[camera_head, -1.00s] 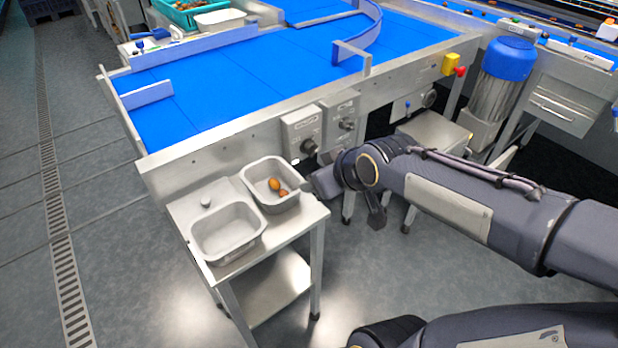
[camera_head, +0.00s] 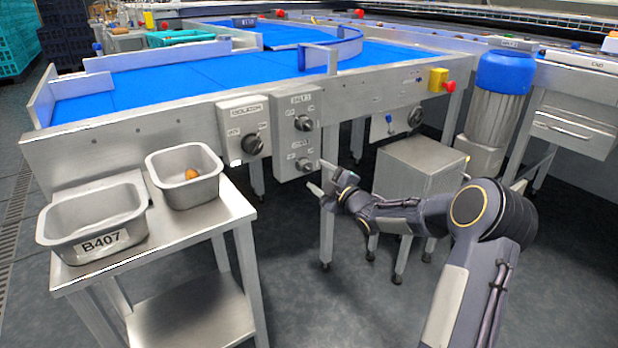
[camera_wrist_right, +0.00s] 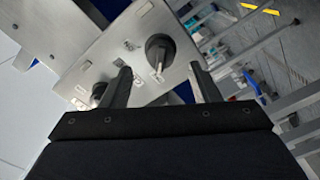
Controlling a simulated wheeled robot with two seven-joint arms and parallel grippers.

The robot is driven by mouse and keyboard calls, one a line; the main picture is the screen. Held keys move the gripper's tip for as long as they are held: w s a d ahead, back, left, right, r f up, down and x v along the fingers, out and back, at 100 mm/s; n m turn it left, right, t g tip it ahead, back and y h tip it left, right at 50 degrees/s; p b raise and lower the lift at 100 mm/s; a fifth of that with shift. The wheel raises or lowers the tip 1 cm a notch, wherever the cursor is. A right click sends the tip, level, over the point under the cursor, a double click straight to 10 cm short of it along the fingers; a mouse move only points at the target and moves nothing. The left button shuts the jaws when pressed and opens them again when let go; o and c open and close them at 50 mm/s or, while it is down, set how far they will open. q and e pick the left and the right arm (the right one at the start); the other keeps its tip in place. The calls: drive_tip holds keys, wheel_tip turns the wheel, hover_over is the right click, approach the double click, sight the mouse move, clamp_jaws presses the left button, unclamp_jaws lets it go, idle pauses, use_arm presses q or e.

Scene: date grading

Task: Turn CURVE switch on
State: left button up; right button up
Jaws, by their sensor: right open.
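Two control panels hang on the conveyor's front side. The left panel (camera_head: 245,128) has one large black rotary knob (camera_head: 253,144). The right panel (camera_head: 296,135) has an upper knob (camera_head: 304,123) and a lower knob (camera_head: 303,164). Their labels are too blurred to read, so I cannot tell which is CURVE. My right gripper (camera_head: 326,178) is beside the right panel, near its lower right corner. In the right wrist view its open fingers (camera_wrist_right: 163,88) point at a panel with a dark knob (camera_wrist_right: 160,50) between and beyond them, apparently untouched. My left gripper is out of view.
A steel stand (camera_head: 235,208) at the left holds a tub marked B407 (camera_head: 62,236) and a smaller tub (camera_head: 205,190) with brown fruit inside. A red stop button (camera_head: 450,86) is right of the panels. A steel box (camera_head: 415,165) stands behind my right forearm.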

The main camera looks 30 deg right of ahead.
sight(310, 170)
drive_tip(key=w, duration=0.4)
drive_tip(key=w+b, duration=0.1)
drive_tip(key=shift+w+a, duration=0.3)
drive_tip(key=shift+w, duration=0.1)
drive_tip(key=c, duration=1)
drive_tip(key=shift+r+m+p, duration=0.15)
drive_tip(key=shift+m+p, duration=1.5)
drive_tip(key=shift+m, duration=0.15)
drive_tip(key=m+p, duration=0.2)
drive_tip(key=m, duration=0.2)
drive_tip(key=shift+m+p, duration=0.3)
drive_tip(key=shift+p, duration=0.1)
drive_tip(key=m+p, duration=0.2)
drive_tip(key=m, duration=0.3)
drive_tip(key=m+p, duration=0.1)
drive_tip(key=m, duration=0.1)
drive_tip(key=m+p, duration=0.1)
drive_tip(key=m, duration=0.1)
drive_tip(key=shift+f+m, duration=0.2)
drive_tip(key=shift+m, duration=0.1)
